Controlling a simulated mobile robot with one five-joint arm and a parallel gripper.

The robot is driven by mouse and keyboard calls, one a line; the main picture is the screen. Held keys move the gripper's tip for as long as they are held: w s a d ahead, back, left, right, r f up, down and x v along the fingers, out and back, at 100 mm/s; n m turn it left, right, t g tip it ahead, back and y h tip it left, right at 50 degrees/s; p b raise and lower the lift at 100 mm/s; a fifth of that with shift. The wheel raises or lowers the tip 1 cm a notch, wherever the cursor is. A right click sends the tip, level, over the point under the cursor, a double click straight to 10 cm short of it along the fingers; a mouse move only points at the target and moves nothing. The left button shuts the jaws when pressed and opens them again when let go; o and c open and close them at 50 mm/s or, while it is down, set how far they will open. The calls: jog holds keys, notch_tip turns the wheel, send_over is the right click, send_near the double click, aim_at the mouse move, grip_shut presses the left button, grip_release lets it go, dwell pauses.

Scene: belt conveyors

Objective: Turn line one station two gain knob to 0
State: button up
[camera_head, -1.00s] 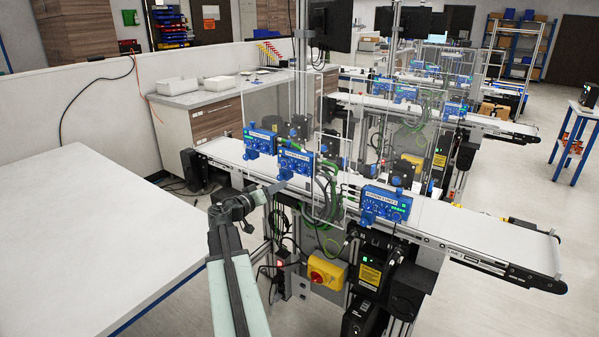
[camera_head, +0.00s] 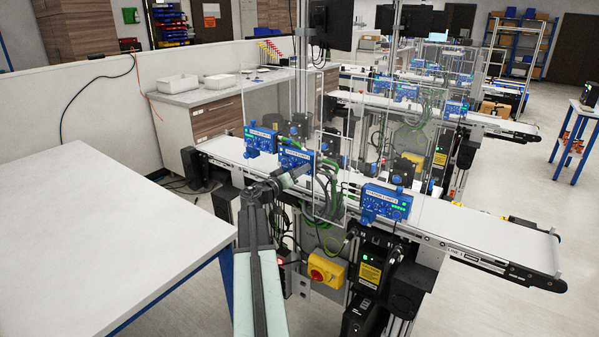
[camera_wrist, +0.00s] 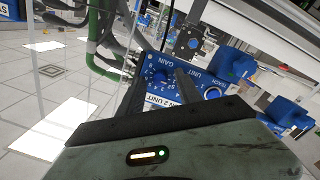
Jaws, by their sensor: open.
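The line one station two box (camera_head: 296,157) is a blue unit on the near conveyor, partly hidden behind my arm in the head view. In the wrist view its tilted blue panel (camera_wrist: 184,98) shows a "GAIN" label and a "2 UNIT" label. The gain knob (camera_wrist: 159,76) is small, round and blue with a number scale around it. In the head view my gripper (camera_head: 290,177) is at the box's lower front.
A round blue button (camera_wrist: 212,93) sits right of the knob. Another blue box (camera_head: 260,140) stands to the left, and one (camera_head: 385,202) to the right. A yellow box with a red switch (camera_head: 326,269) hangs below. Clear panels stand around the belt. A white table (camera_head: 100,235) is at left.

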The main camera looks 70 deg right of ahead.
grip_shut()
jog(key=shift+n, duration=0.3)
jog(key=shift+f+n+b, duration=0.15)
jog(key=shift+n+b, duration=0.2)
jog(key=shift+n, duration=2.35)
grip_release()
